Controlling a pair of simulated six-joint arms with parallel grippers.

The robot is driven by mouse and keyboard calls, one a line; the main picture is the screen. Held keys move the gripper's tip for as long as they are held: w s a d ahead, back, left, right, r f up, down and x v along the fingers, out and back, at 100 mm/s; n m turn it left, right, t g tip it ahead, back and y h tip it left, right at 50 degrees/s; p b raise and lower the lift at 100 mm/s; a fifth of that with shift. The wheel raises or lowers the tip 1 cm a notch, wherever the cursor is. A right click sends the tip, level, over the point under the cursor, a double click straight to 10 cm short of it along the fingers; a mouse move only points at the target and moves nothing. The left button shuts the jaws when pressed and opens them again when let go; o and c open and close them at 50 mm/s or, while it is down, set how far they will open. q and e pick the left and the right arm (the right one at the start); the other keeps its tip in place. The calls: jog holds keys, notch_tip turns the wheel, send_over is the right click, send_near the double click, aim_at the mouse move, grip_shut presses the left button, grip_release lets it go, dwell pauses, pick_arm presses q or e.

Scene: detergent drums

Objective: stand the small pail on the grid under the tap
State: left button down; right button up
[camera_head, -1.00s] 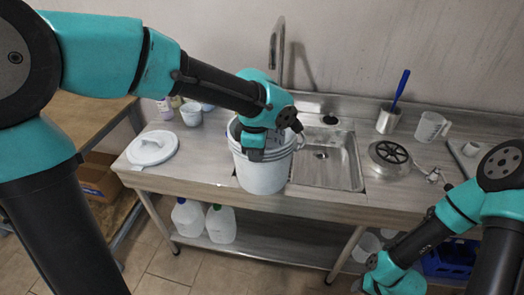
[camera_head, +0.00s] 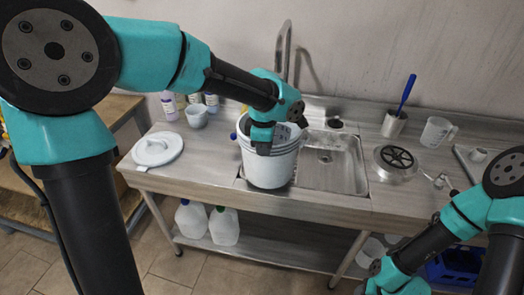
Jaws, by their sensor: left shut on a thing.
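The white pail (camera_head: 270,168), with ridged bands under its rim, is upright at the left side of the sink, by the tap (camera_head: 282,52). My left gripper (camera_head: 262,143) is at the pail's near rim, shut on it, with a finger hanging down the outside of the wall. Whether the pail's base touches the surface below cannot be told. I cannot make out the grid; the pail covers the area in front of the tap. My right gripper (camera_head: 376,283) is low at the bottom right, away from the pail; its fingers are not clear.
The sink basin (camera_head: 345,177) lies right of the pail. A white lid (camera_head: 157,150) and a small tub (camera_head: 196,116) are on the left counter. A steel cup with a blue brush (camera_head: 393,124), a clear jug (camera_head: 437,131) and a round black-spoked piece (camera_head: 396,158) stand on the right.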

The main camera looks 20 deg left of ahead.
pick_arm(q)
jog(key=w+a+f, duration=0.1)
jog(key=w+f, duration=0.1)
jog(key=w, duration=1)
jog(key=shift+w+a+f, duration=0.15)
jog(key=shift+a+f, duration=0.05)
jog(key=shift+f, duration=0.7)
dwell(1.0)
jog(key=c, duration=1.1)
grip_release()
jog(key=shift+c, duration=0.2)
notch_tip(320, 180, up, 17)
jog(key=shift+s+r, duration=0.2)
jog(key=shift+s, duration=0.1)
